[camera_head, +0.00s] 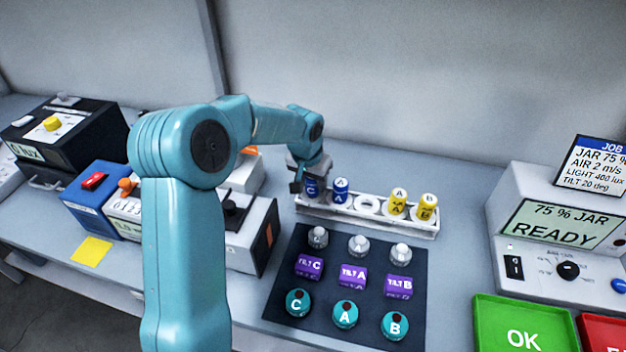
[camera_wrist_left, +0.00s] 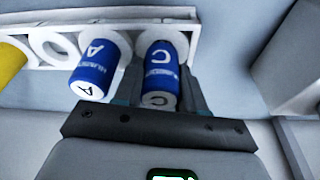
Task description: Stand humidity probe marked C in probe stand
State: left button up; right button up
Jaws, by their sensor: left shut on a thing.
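The blue humidity probe marked C (camera_head: 312,188) is at the leftmost place of the white probe stand (camera_head: 372,219) in the head view. In the left wrist view the probe (camera_wrist_left: 161,70) lies between the fingers, with its far end at the stand's end ring (camera_wrist_left: 156,36). My left gripper (camera_head: 309,184) is shut on it. I cannot tell how deep it sits in the ring. A blue probe marked A (camera_head: 341,190) stands in the neighbouring place. The middle ring (camera_head: 368,205) is empty. My right gripper is not in view.
Yellow probes A (camera_head: 398,203) and B (camera_head: 427,207) fill the stand's right end. A dark mat (camera_head: 327,249) in front holds grey, purple and teal sensors. Instrument boxes (camera_head: 250,235) stand left. A jar unit (camera_head: 550,240) and green OK tray (camera_head: 520,325) are right.

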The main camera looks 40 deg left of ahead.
pick_arm(q)
jog(key=shift+f+b, duration=0.3)
dwell(0.5)
jog(key=o, duration=1.4)
jog(key=shift+r, duration=0.15)
jog(key=shift+r+p, duration=2.8)
jog(key=shift+r, duration=1.15)
jog(key=shift+f, duration=0.1)
